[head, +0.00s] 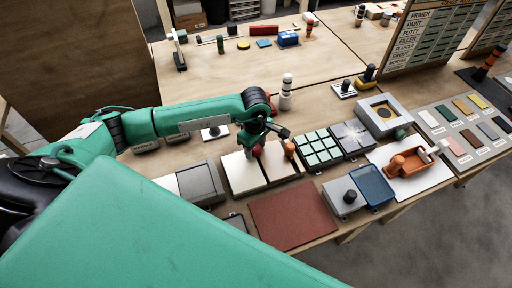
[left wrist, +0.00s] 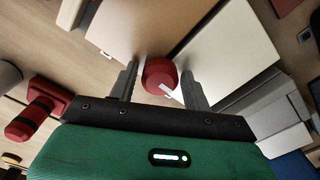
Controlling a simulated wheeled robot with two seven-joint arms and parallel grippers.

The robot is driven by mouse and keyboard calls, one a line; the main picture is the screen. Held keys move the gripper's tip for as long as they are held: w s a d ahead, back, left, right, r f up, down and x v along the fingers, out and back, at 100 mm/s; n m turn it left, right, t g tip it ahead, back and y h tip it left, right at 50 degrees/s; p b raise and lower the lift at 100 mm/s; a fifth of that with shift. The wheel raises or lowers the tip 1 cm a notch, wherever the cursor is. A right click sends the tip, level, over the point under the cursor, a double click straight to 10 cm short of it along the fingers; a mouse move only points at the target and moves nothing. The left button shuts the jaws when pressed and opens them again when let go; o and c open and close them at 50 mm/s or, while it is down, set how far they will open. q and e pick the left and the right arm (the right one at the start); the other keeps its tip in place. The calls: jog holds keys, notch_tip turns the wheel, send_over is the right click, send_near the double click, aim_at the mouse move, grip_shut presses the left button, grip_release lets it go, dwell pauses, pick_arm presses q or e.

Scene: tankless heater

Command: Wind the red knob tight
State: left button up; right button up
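The red knob (head: 257,150) sits at the cream panels near the middle of the bench, partly covered by my left gripper in the head view. In the left wrist view the round red knob (left wrist: 158,74) has a small white mark on its lower right edge. My left gripper (left wrist: 160,82) has one finger on each side of the knob, with a narrow gap showing on both sides, so it looks open around it. In the head view my left gripper (head: 262,140) is just above the knob. My right gripper is not in view.
An orange-topped post (head: 290,148) stands just right of the knob, beside a green-tiled panel (head: 320,148). A grey box (head: 201,183) is to the left and a dark red mat (head: 292,215) in front.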

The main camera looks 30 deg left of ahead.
pick_arm(q)
jog(key=c, duration=0.9)
jog(key=m+b, duration=0.4)
jog(key=shift+f+b, duration=0.3)
jog(key=shift+b, duration=0.05)
jog(key=m+b, duration=0.3)
jog(key=shift+r+m+b, duration=0.15)
jog(key=shift+m+b, duration=0.2)
jog(key=shift+m, duration=0.45)
jog(key=shift+r, duration=0.1)
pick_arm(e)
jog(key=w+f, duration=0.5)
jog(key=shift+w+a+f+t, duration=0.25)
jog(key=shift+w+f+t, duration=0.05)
